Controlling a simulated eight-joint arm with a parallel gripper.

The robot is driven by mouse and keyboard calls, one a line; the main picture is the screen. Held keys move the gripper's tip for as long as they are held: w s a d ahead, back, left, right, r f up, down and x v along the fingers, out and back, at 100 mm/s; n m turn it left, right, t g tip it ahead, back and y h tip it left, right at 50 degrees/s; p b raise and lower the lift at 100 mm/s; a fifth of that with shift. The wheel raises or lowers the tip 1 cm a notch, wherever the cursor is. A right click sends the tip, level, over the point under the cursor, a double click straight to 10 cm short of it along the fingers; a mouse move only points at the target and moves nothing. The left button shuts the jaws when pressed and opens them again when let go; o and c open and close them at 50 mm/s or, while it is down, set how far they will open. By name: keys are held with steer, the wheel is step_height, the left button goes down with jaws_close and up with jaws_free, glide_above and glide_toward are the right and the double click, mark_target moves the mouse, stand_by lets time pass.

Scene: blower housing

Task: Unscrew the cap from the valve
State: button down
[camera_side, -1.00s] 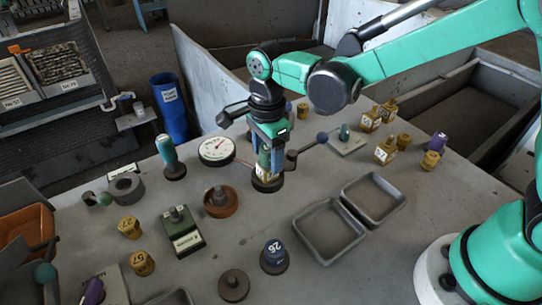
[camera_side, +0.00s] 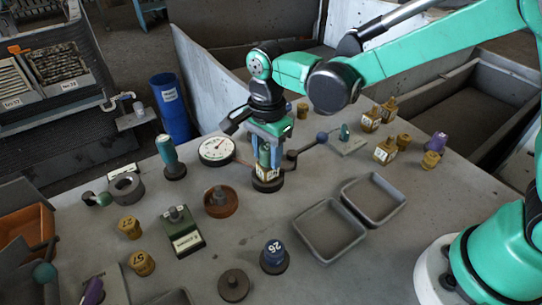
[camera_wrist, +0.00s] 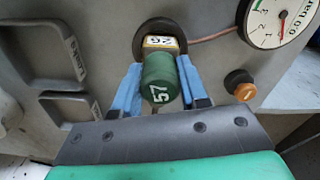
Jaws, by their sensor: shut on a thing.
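My gripper (camera_side: 266,158) points down over a valve near the middle of the table. Its two blue fingers are shut on a green cap marked 57 (camera_wrist: 160,80); the cap also shows between the fingers in the side view (camera_side: 264,154). Below the cap is the valve's yellow-brass body (camera_side: 266,173) with a white label. It stands upright on a round dark base (camera_side: 267,185). The valve body also shows in the wrist view (camera_wrist: 161,43), just beyond the cap. I cannot tell whether a gap lies between cap and valve.
A round pressure gauge (camera_side: 216,149) stands left of the valve, with a copper pipe running towards it. A lever with a dark ball (camera_side: 322,137) is close on the right. Two grey trays (camera_side: 329,230) lie to the front right. A brown round dish (camera_side: 221,203) is front left.

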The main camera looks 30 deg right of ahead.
steer(key=shift+n, duration=0.6)
steer(key=n, duration=0.4)
steer(key=shift+n, duration=0.3)
steer(key=n, duration=0.3)
steer(key=shift+n, duration=1.2)
